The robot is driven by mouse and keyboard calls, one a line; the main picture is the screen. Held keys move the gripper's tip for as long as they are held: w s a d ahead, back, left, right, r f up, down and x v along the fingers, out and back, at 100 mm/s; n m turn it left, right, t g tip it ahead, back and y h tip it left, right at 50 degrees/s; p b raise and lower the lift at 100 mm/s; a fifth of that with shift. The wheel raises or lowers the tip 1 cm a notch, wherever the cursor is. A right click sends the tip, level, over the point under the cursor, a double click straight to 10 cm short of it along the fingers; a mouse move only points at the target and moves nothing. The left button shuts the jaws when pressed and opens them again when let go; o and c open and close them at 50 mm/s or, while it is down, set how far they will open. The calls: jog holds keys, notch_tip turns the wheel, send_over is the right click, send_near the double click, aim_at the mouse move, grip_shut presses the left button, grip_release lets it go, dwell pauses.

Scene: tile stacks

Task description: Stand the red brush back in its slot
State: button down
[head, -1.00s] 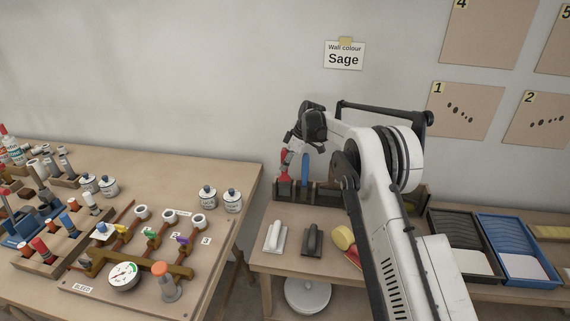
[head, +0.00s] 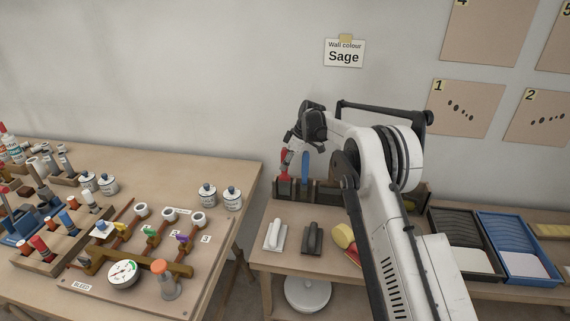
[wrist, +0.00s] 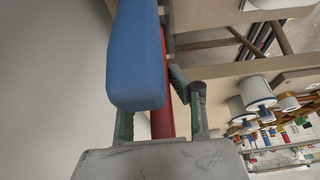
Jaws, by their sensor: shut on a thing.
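The red brush (head: 285,162) hangs upright below my gripper (head: 291,146), at the left end of the dark slotted rack (head: 345,191) on the right bench. Its lower end meets the leftmost part of the rack; I cannot tell how deep it sits. In the wrist view my gripper (wrist: 162,124) is shut on the red brush (wrist: 163,118), a narrow red strip between the fingers. A blue brush (head: 305,170) stands in the rack just to the right. Its large blue shape (wrist: 138,55) partly covers the red one in the wrist view.
A white float (head: 275,237), a dark float (head: 312,239) and a yellow sponge (head: 343,235) lie before the rack. Black (head: 437,222) and blue (head: 533,278) paint trays stand right. The left bench (head: 225,162) holds a valve board and jars. The wall is close behind.

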jog(key=shift+f, duration=0.4)
jog(key=c, duration=1.5)
grip_release()
jog(key=v, duration=1.2)
jog(key=shift+s+r, duration=0.1)
jog(key=shift+r, duration=0.05)
